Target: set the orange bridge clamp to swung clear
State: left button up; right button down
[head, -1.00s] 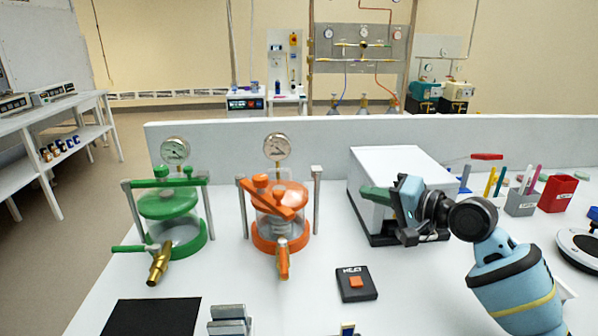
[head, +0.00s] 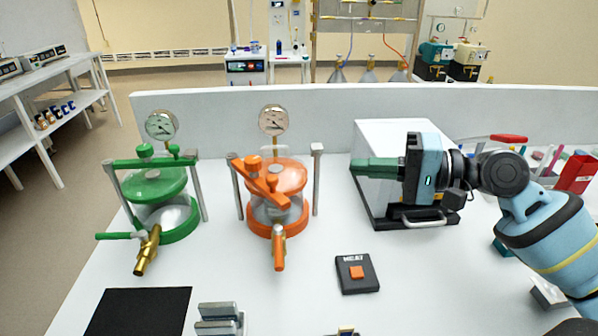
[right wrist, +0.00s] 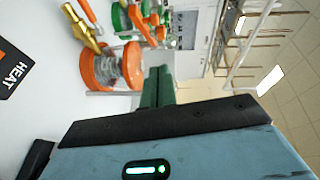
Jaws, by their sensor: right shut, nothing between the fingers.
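The orange bridge clamp (head: 262,180) is a bar with knobs on the orange vessel (head: 277,217). One end is at the left post (head: 237,190); the bar slants toward the front right over the lid, and its other end is apart from the right post (head: 317,180). My right gripper (head: 356,168) is shut and empty, its green fingers pointing left, to the right of the orange vessel and apart from it. The right wrist view shows the fingers (right wrist: 157,88) together, with the orange vessel (right wrist: 118,66) beyond them. My left gripper is not in view.
A green vessel (head: 165,212) with its bar across both posts stands to the left. A white box (head: 400,135) with a dark base is behind my right gripper. A black HEAT pad (head: 356,285) lies in front. A low white wall (head: 330,105) runs behind the vessels.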

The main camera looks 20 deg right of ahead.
pick_arm(q)
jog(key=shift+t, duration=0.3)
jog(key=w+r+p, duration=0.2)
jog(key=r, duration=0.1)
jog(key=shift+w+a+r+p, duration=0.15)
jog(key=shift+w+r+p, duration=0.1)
jog(key=shift+p, duration=0.15)
pick_arm(e)
jog(key=s+a+x, duration=0.1)
jog(key=s+x, duration=0.1)
jog(key=x, duration=0.9)
jog(key=shift+a, duration=0.4)
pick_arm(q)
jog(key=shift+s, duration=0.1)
pick_arm(e)
jog(key=shift+s+f, duration=0.1)
jog(key=shift+f, duration=0.05)
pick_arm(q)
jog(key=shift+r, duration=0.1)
